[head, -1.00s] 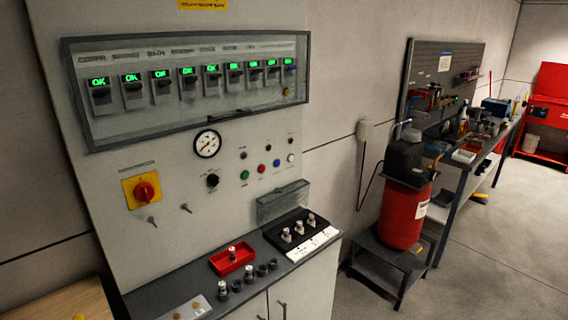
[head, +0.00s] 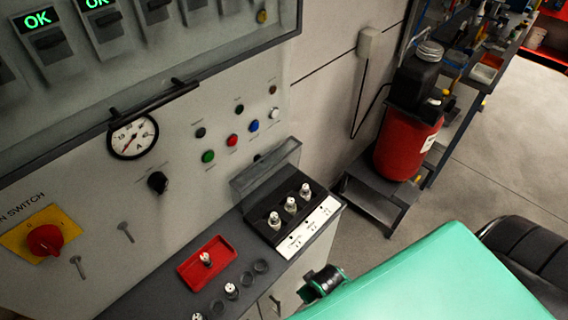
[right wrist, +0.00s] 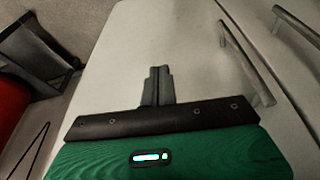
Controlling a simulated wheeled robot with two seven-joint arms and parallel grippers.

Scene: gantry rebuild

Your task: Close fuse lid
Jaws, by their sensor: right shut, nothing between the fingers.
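The fuse holder (head: 262,227) is a black block with a white label strip (head: 309,228), on the right end of the dark bench ledge. Three white-and-metal fuses stand upright in it. Its grey translucent lid (head: 267,171) stands raised along the back edge, open. My right arm, green, comes in at the lower right of the head view; its hand there is mostly hidden. In the right wrist view my right gripper (right wrist: 157,74) is shut and empty, in front of the pale cabinet doors (right wrist: 150,35). My left gripper is not in view.
A red tray (head: 222,246) with one fuse lies left of the holder, with round sockets (head: 246,279) in front. The glass-fronted panel cover (head: 200,60) with its black handle is above. A red cylinder (head: 405,150) on a dark stand is to the right. Door handles (right wrist: 247,62) stick out.

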